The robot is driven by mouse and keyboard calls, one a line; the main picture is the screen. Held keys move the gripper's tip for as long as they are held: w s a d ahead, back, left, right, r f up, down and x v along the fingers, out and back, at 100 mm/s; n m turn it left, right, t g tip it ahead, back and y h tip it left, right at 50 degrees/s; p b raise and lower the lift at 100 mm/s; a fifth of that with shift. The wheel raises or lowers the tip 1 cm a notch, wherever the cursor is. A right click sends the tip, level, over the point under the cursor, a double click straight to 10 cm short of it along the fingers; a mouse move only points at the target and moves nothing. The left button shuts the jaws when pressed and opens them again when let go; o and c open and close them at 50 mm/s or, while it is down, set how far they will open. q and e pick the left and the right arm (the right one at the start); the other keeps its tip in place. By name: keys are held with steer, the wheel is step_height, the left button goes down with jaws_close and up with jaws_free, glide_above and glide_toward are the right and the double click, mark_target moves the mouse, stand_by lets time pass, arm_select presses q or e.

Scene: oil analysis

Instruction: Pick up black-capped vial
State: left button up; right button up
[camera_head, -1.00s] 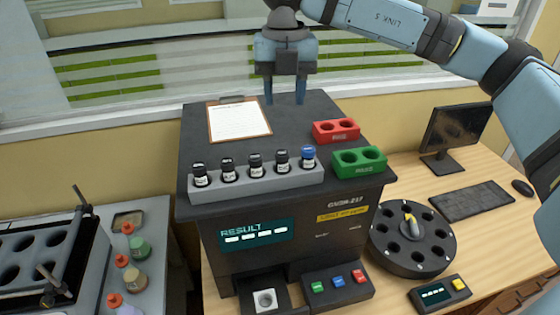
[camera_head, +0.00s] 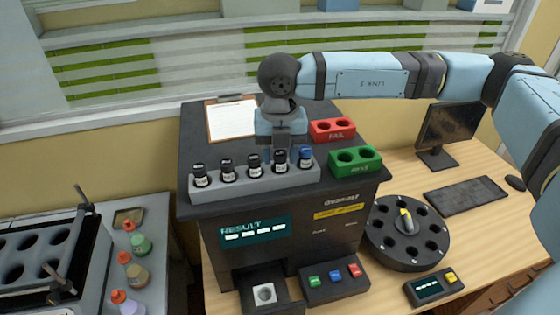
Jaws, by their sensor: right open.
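Several small vials stand upright in a grey rack (camera_head: 258,184) on top of the black analyser. From the left, four have black caps: a first vial (camera_head: 200,176), a second (camera_head: 227,171), a third (camera_head: 254,166) and a fourth (camera_head: 280,162). The rightmost vial (camera_head: 305,158) has a blue cap. My right gripper (camera_head: 281,153) is open and points down at the fourth black-capped vial, one finger showing on each side of it. Whether the fingers touch the vial I cannot tell. My left gripper is out of view.
A red FAIL block (camera_head: 333,135) and a green PASS block (camera_head: 355,170) stand right of the rack. A clipboard (camera_head: 225,122) lies behind it. A round black carousel (camera_head: 407,255) is on the desk at right. Bottles stand on the left bench.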

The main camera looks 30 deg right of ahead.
steer(key=shift+f, duration=0.35)
steer(key=c, duration=0.7)
